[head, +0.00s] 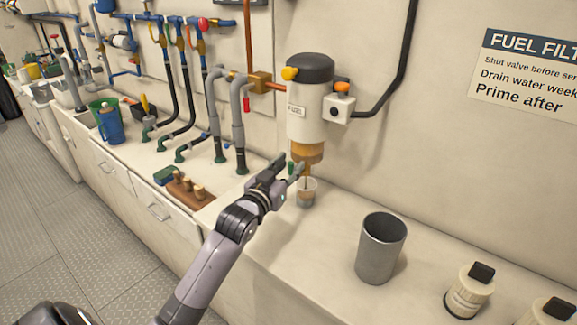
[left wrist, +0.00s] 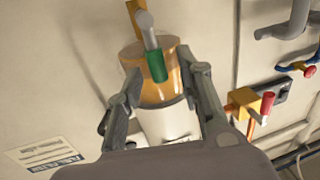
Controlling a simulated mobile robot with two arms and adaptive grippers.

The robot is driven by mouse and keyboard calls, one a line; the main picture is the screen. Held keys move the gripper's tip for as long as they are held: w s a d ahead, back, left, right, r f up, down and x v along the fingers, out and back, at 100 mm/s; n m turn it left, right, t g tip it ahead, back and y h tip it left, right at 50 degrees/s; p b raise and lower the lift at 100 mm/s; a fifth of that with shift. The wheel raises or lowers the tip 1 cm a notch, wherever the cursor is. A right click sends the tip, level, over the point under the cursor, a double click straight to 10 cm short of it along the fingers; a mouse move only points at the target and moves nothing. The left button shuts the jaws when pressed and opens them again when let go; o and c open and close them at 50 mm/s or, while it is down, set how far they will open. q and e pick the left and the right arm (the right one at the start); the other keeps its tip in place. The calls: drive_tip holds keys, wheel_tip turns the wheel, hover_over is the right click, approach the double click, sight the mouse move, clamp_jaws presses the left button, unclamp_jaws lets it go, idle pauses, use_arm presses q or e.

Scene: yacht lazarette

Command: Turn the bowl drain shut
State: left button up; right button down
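The fuel filter (head: 306,115) hangs on the wall with an amber bowl (head: 306,152) at its bottom, also seen in the left wrist view (left wrist: 152,92). The bowl drain has a green-tipped handle (left wrist: 157,67) on a grey stem (left wrist: 147,30); its green part also shows small in the head view (head: 291,167). My left gripper (head: 291,165) is open at the drain. In the left wrist view its fingers (left wrist: 160,72) stand apart on either side of the green handle, with no clear contact. My right gripper is not in view.
A small clear cup (head: 306,193) with some liquid stands below the drain. A grey metal cup (head: 381,248) and cream bottles (head: 468,291) stand to the right. Hoses and a wooden block with pegs (head: 185,192) are to the left. The counter front between is clear.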

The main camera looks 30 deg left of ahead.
use_arm(q)
clamp_jaws()
idle(0.5)
